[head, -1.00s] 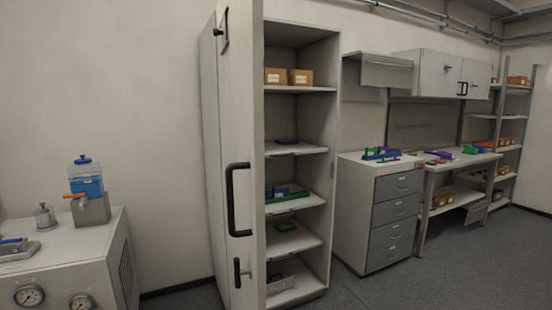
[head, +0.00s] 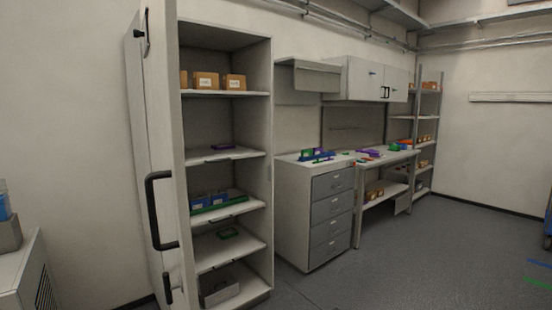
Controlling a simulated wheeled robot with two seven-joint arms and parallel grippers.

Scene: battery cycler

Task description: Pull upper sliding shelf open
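A tall grey cabinet (head: 262,150) stands at centre left with its door (head: 164,100) swung open toward me. The door carries a black handle (head: 152,208). Inside are several shelves. The top one in view (head: 245,94) holds brown boxes. A lower shelf (head: 247,207) holds blue bins and a green strip. I cannot tell which shelves slide; none clearly sticks out of the cabinet. Neither of my grippers is in view.
A drawer unit (head: 332,215) and a workbench (head: 375,163) with coloured parts stand right of the cabinet. A storage rack (head: 425,140) stands farther back. Part of a white machine (head: 30,270) shows at lower left.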

